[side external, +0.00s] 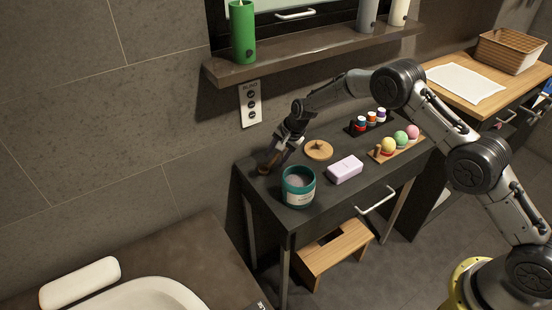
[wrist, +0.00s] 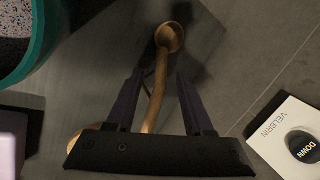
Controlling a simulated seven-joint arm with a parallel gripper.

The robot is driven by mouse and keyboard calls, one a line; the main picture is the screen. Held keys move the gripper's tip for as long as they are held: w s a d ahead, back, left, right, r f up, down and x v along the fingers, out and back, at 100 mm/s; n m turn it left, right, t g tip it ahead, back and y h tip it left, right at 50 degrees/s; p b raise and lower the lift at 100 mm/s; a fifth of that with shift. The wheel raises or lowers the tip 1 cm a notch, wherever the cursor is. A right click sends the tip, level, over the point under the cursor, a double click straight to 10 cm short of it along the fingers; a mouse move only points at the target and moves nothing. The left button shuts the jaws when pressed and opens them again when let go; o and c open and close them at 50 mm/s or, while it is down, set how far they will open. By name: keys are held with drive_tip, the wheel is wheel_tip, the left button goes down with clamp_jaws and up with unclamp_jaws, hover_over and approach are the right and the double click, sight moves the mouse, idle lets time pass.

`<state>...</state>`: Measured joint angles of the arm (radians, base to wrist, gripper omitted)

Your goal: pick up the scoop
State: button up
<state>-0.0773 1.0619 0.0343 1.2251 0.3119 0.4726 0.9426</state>
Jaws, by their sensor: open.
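A wooden scoop (wrist: 169,38) shows in the wrist view, with its round bowl at the top and its slim handle running down between my fingers. In the side external view the scoop (side external: 264,164) is small and partly hidden by my gripper at the back left of the dark vanity table. My gripper (wrist: 159,80) is open, with one finger on each side of the handle. I cannot tell whether either finger touches it. My gripper (side external: 276,155) is low over the tabletop in the side external view.
A teal jar (side external: 299,194) with speckled contents stands close by, with a wooden lid (side external: 319,150) and lilac soap (side external: 345,169) to its right. Coloured balls on a wooden tray (side external: 376,155) and small bottles (side external: 371,118) stand farther right. A wall button panel (side external: 251,103) is behind, below a shelf (side external: 300,50).

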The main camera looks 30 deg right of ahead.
drive_tip(key=shift+c, duration=0.2)
clamp_jaws()
